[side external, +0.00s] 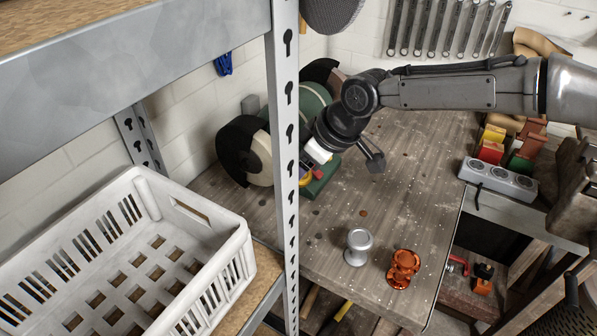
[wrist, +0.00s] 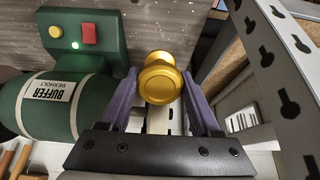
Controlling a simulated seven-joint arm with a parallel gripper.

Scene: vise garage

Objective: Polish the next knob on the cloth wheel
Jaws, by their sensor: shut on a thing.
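A gold knob (wrist: 161,80) is held between the two purple fingers of my gripper (wrist: 160,100) in the wrist view. In the side view my gripper (side external: 318,150) is low beside the green buffer (side external: 311,104), partly behind the shelf post, and I cannot make out the gold knob there. The cream cloth wheel (side external: 259,158) sits in a black guard left of my gripper. Contact between knob and wheel is not visible. A silver knob (side external: 358,246) and a copper knob (side external: 404,268) stand on the bench.
The buffer's base carries a yellow button (wrist: 56,31), a red button (wrist: 90,33) and a lit green lamp (wrist: 75,45). A shelf post (side external: 284,160) and white crate (side external: 151,185) stand at left. A power strip (side external: 498,178) lies at right. The bench middle is clear.

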